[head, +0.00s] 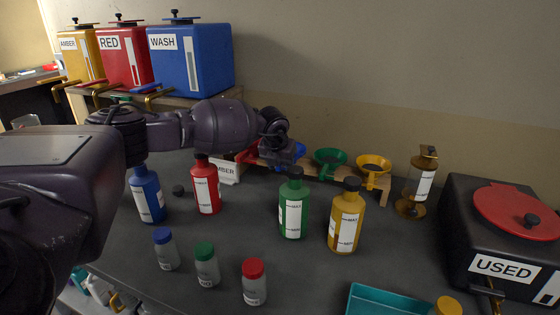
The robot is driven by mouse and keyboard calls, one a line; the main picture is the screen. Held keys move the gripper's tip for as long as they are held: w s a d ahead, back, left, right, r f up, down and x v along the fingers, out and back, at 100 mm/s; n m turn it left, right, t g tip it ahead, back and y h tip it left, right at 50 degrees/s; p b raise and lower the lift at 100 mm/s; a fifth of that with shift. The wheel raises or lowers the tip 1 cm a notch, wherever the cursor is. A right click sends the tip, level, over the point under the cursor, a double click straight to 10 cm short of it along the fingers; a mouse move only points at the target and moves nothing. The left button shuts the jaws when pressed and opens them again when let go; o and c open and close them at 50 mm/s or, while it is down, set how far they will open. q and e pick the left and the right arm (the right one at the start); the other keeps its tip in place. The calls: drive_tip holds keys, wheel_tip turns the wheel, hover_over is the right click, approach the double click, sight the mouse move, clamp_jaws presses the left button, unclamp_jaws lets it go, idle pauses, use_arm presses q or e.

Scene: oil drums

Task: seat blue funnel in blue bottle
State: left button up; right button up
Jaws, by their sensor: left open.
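The blue bottle (147,198) stands upright on the dark table at the left, its top hidden behind my left arm. The blue funnel (298,151) is at the left part of the wooden funnel rack (322,175), partly covered by my left gripper. My left gripper (281,150) is open, pointing down at the blue funnel; its fingertips are mostly hidden, and I cannot tell whether they touch it. My right gripper is not in view.
Red (206,187), green (293,205) and yellow (346,219) bottles stand capped. Several small jars stand in front. A dark cap (178,190) lies beside the blue bottle. Green (330,158) and yellow (373,165) funnels sit on the rack. A USED box (500,268) stands right.

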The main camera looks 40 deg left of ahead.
use_arm(q)
drive_tip(key=shift+c, duration=0.5)
clamp_jaws()
drive_tip(key=shift+r+p, duration=0.5)
drive_tip(key=shift+r, duration=0.4)
drive_tip(key=shift+r+p, duration=1.05)
drive_tip(key=shift+r, duration=1.1)
